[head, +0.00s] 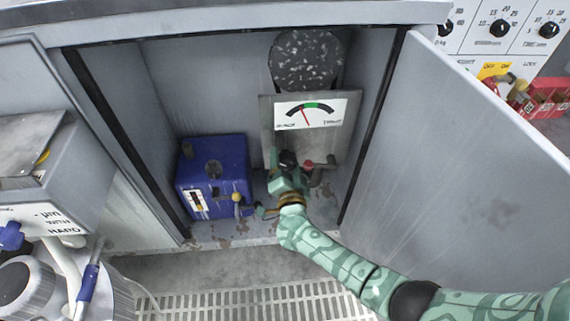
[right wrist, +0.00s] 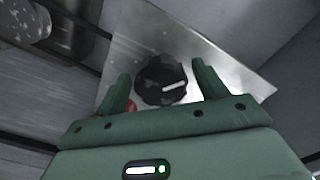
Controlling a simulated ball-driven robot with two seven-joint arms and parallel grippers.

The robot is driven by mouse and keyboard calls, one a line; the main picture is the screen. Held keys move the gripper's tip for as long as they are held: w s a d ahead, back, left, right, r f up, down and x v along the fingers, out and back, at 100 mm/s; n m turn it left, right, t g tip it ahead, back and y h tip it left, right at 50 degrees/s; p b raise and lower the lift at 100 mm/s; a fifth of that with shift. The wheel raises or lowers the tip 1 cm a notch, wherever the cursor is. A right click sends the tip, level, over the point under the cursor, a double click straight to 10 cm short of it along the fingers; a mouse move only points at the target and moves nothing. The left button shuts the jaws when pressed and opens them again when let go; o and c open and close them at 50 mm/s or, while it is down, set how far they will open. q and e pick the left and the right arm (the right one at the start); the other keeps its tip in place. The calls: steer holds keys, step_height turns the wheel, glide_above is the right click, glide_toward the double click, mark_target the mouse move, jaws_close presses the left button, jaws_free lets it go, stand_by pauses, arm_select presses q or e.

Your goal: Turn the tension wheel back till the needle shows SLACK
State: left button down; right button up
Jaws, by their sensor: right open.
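The tension gauge (head: 311,114) is a white dial on a grey metal panel in the cabinet, with SLACK at its left end and a green band near the top. Its red needle (head: 306,118) leans slightly left of upright, not at the SLACK end. The black tension wheel (right wrist: 162,80) has a white mark and sits below the gauge, where it shows small in the head view (head: 288,159). My right gripper (right wrist: 163,88) is open, with one finger on each side of the wheel; I cannot tell whether they touch it. My left gripper is not in view.
A red-knobbed lever (head: 308,167) is just right of the wheel. A blue box (head: 213,178) stands left in the cabinet, with a yellow-knobbed lever (head: 236,198). A speckled dark roll (head: 305,60) is above the gauge. The open door (head: 460,190) bounds the right side.

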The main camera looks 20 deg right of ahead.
steer(key=c, duration=1)
steer(key=shift+o, duration=0.2)
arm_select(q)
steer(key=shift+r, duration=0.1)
arm_select(e)
steer(key=shift+r+n+p, duration=0.1)
steer(key=shift+n+p, duration=0.45)
steer(key=shift+n, duration=0.25)
steer(key=shift+n+p, duration=0.5)
steer(key=shift+n, duration=1.4)
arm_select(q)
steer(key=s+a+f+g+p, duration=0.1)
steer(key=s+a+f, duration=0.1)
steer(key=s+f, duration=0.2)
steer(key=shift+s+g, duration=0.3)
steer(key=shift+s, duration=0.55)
arm_select(e)
steer(key=shift+f+n, duration=0.2)
steer(key=shift+n, duration=1.1)
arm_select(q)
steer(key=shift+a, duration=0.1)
arm_select(e)
steer(key=shift+s, duration=0.1)
